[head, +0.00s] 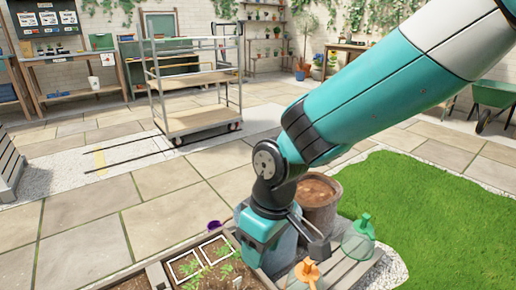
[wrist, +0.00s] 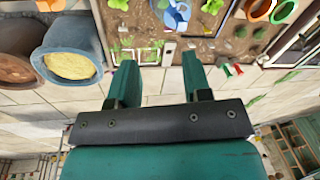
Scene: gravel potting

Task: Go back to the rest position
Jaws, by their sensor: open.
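In the head view my arm reaches down from the upper right. Beyond the fingertips lies a soil bed (wrist: 200,50) with seedlings and a white square frame (wrist: 140,57).
A brown pot (head: 320,195) of soil stands right behind my wrist. A green clear-bodied vessel (head: 358,238) and an orange-topped one (head: 305,275) stand close by. The wrist view shows a grey-blue pot (wrist: 75,50) with yellowish fill. A shelf cart (head: 195,120) stands farther back; open paving surrounds it.

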